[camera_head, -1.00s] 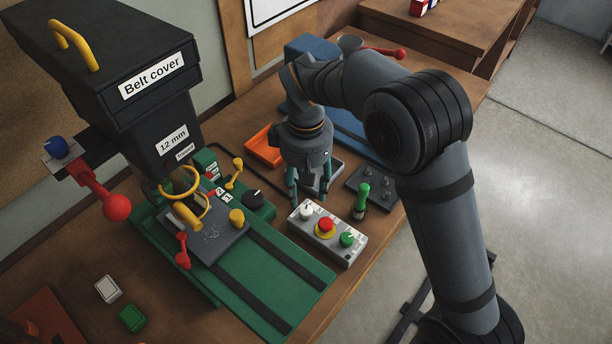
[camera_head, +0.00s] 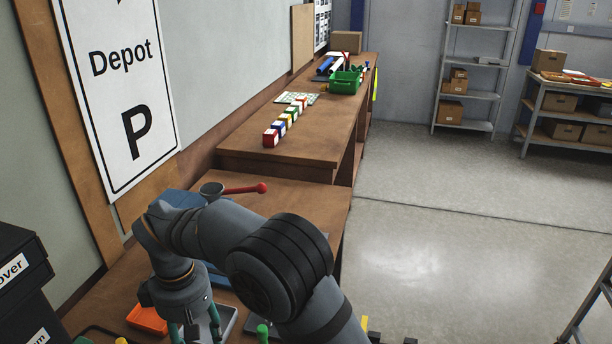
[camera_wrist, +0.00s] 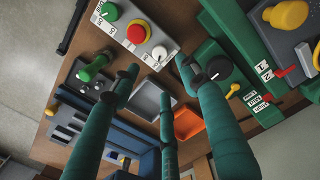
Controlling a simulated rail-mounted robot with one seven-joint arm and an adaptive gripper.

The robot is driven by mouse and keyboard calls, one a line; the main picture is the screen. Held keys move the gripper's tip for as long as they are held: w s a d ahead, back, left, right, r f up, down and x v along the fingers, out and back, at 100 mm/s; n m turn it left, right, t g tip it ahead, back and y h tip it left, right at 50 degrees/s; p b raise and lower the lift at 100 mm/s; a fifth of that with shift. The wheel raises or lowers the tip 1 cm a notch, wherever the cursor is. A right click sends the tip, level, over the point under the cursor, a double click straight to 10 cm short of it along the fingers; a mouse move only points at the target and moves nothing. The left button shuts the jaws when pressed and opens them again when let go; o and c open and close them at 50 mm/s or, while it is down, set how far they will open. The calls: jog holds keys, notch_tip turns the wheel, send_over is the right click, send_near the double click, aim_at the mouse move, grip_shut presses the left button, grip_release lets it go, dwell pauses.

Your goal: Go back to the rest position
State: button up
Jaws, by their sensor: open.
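My gripper (camera_head: 196,328) hangs fingers down at the bottom of the head view, low over the near workbench (camera_head: 285,200). In the wrist view its teal fingers (camera_wrist: 160,80) are spread apart, open, with nothing held between them. A grey tray (camera_wrist: 150,101) shows between and behind the fingers. An orange tray (camera_wrist: 188,123) lies beside it, partly covered by a finger. My arm is bent, with its elbow in front of the bench in the head view.

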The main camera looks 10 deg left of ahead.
notch_tip(320, 180, down, 11)
jog(key=shift+f, duration=0.15)
dwell(0.5)
notch_tip(320, 180, up, 12)
jog(key=f, duration=0.1)
notch_tip(320, 180, down, 11)
jog(key=shift+r, duration=0.2)
jog(key=shift+f+m, duration=0.15)
jog(key=shift+m, duration=1.35)
